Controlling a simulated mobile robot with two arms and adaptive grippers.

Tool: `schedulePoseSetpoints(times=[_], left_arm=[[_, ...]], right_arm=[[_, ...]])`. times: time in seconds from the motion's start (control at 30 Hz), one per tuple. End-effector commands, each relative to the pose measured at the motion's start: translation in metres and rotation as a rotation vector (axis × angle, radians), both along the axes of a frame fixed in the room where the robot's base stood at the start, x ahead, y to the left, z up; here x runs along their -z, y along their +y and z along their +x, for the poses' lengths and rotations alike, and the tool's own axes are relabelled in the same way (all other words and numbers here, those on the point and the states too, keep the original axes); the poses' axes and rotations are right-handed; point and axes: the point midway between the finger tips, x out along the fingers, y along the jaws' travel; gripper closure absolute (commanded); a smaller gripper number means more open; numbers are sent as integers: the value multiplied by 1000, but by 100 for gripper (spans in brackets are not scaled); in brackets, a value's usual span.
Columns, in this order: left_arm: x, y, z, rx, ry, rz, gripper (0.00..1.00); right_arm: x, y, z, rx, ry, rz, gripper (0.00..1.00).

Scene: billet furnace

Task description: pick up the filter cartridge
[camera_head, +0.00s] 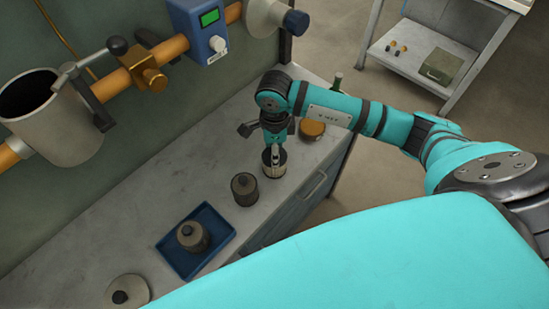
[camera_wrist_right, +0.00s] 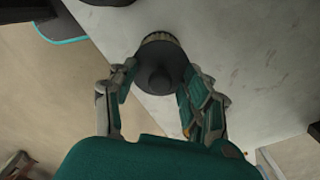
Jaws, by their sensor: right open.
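A short cylinder with a dark knobbed top and a paler ribbed side, which I take as the filter cartridge (camera_head: 274,170), stands upright on the grey bench. In the right wrist view the filter cartridge (camera_wrist_right: 158,62) is ahead of my fingers, its knob towards the camera. My right gripper (camera_head: 275,153) is directly over it, pointing down. In the wrist view my right gripper (camera_wrist_right: 155,92) is open, with one finger on each side of the knob. I cannot tell whether the fingers touch it. My left gripper is not in view.
A dark knobbed cylinder (camera_head: 245,189) stands close by on the bench (camera_head: 110,235). A blue tray (camera_head: 170,255) holds another cylinder (camera_head: 193,236). A round knobbed disc (camera_head: 127,291) lies nearer. An amber-lidded jar (camera_head: 312,130) and green bottle (camera_head: 336,83) are beyond. A pipe (camera_head: 175,46) runs along the wall.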

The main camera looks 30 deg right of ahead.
Motion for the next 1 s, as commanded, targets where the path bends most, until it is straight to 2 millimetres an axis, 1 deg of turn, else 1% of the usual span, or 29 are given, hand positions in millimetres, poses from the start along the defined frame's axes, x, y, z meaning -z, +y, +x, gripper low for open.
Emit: schedulePoseSetpoints(times=[0.1,0.13,0.5,1.0], left_arm=[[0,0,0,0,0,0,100],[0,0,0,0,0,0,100],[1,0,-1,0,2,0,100],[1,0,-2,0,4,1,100]], right_arm=[[0,0,0,0,0,0,51],[0,0,0,0,-1,0,52],[-1,0,0,0,-1,0,100],[-1,0,1,0,-2,0,100]])
